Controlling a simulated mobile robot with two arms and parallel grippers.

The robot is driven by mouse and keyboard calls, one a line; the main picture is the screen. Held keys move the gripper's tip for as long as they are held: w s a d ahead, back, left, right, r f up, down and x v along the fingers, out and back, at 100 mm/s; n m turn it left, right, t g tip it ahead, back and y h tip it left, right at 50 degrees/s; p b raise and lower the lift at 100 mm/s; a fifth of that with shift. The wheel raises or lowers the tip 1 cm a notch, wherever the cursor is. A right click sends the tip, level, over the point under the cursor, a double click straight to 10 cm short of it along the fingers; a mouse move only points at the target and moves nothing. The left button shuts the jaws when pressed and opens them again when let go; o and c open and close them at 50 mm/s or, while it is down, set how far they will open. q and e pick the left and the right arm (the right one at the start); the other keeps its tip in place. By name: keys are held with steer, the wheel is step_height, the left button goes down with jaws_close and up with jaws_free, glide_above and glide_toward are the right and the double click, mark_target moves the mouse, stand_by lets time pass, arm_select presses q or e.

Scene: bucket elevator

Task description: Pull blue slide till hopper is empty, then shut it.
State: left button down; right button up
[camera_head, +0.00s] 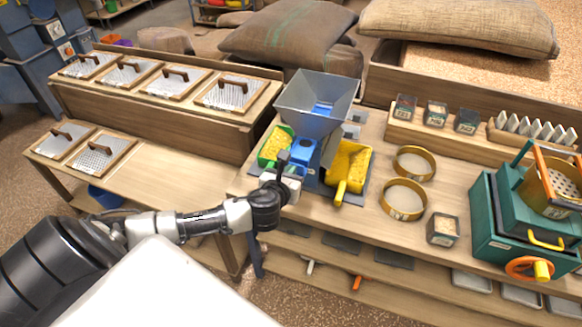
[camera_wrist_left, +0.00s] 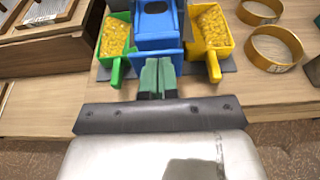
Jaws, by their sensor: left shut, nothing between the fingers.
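The grey funnel-shaped hopper (camera_head: 312,95) stands on the right-hand table; a blue patch shows at its bottom and I see no grain inside. Below it is the blue housing (camera_head: 303,152), which also shows in the left wrist view (camera_wrist_left: 155,25). I cannot tell the slide apart from the housing with certainty. A green scoop (camera_wrist_left: 116,66) and a yellow scoop (camera_wrist_left: 214,68), both holding yellow grain, lie either side of it. My left gripper (camera_wrist_left: 157,66) is shut and empty, its fingertips right at the front of the blue part; contact is unclear. My right gripper is not in view.
Two brass sieve rings (camera_head: 404,199) and a small glass jar (camera_head: 443,230) sit right of the hopper. A green mill (camera_head: 512,235) with an orange wheel stands far right. Grain sacks (camera_head: 290,40) lie behind. Screens with handles (camera_head: 232,93) fill the left bench.

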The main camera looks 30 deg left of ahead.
mark_target(297, 157)
arm_select(q)
steer(key=shift+w, duration=0.4)
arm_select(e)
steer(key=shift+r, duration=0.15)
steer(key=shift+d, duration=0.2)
arm_select(q)
steer(key=w, duration=0.2)
steer(key=w+a+p, duration=0.1)
steer(key=w, duration=0.1)
steer(key=shift+w+a, duration=0.15)
steer(key=shift+w, duration=0.25)
steer(key=shift+r, duration=0.2)
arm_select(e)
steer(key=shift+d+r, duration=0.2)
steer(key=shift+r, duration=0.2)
arm_select(q)
steer(key=shift+a, duration=0.1)
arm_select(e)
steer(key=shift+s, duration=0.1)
